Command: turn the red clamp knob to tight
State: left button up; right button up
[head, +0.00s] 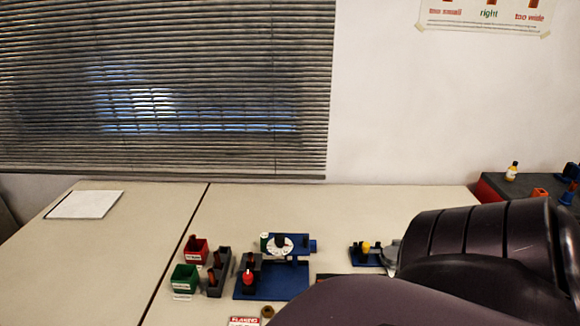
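The red clamp knob (248,281) stands at the front left of the blue gauge rig (291,282), beside a dark grey block (256,261). It has a pale mark near its top; its exact turn is too small to read. A white dial (273,252) with a black centre piece sits at the back of the rig. My dark arm fills the lower right and hides the table there.
Left of the rig are a red bin (196,252), a green bin (185,280) and a grey rack (217,274) with brown pegs. A blue fixture with a yellow knob (366,247) stands right. A white sheet (86,204) lies far left, with clear table around it.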

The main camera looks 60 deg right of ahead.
aim_at(248, 278)
jog(key=z, duration=1.75)
